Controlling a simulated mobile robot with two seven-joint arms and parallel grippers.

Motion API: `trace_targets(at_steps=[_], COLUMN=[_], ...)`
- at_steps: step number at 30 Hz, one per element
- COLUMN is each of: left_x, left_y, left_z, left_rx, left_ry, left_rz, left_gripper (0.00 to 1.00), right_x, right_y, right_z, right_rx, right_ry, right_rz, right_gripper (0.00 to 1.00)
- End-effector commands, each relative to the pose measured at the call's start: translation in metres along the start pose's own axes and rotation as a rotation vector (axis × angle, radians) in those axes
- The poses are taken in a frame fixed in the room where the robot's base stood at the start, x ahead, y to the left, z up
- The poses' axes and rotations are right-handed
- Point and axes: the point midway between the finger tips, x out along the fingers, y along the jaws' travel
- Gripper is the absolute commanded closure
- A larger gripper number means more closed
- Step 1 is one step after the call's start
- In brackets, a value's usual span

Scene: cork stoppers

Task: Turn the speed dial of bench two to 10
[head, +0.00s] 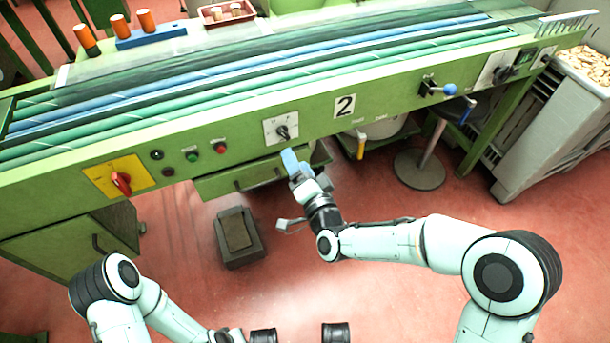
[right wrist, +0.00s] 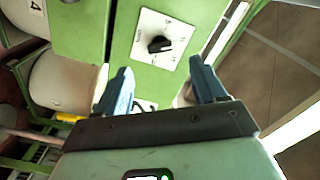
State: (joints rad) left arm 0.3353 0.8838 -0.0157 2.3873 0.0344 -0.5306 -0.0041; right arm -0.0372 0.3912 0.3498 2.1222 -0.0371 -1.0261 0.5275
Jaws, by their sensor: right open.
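The speed dial (head: 282,131) is a black knob on a white scale plate on the green front of bench two, left of the "2" label (head: 344,106). In the right wrist view the dial (right wrist: 159,44) sits ahead of and between the fingertips, apart from them. The numbers on its scale are too small to read. My right gripper (head: 290,160) is just below the dial in the head view. Its blue fingers (right wrist: 160,80) are open and empty. My left arm comes in at the lower left; its gripper cannot be made out.
A yellow plate with a red switch (head: 121,181) and several buttons are left of the dial. A blue-knobbed lever (head: 449,89) is to the right. Below are a drawer (head: 240,179), a stool (head: 420,168) and a foot pedal (head: 238,236). A grey bin (head: 545,130) stands at right.

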Motion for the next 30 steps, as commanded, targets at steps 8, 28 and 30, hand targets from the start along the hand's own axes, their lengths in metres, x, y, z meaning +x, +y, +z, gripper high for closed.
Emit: trace_targets(at_steps=[8,28,30], left_x=[-0.007,-0.010,-0.019], left_y=[0.008,0.009,0.011], left_z=[-0.009,-0.009,-0.005], left_rx=[0.009,0.009,0.011], left_ry=[0.031,0.032,0.024], left_rz=[0.015,0.016,0.017], left_gripper=[1.00,1.00,1.00], right_x=[-0.039,-0.044,-0.047], right_y=[0.000,0.003,0.011], right_z=[-0.001,0.001,0.003], right_rx=[0.000,-0.002,-0.013], right_ry=[0.001,-0.006,-0.030], right_rz=[0.000,0.011,0.051], right_gripper=[0.30,0.30,0.30])
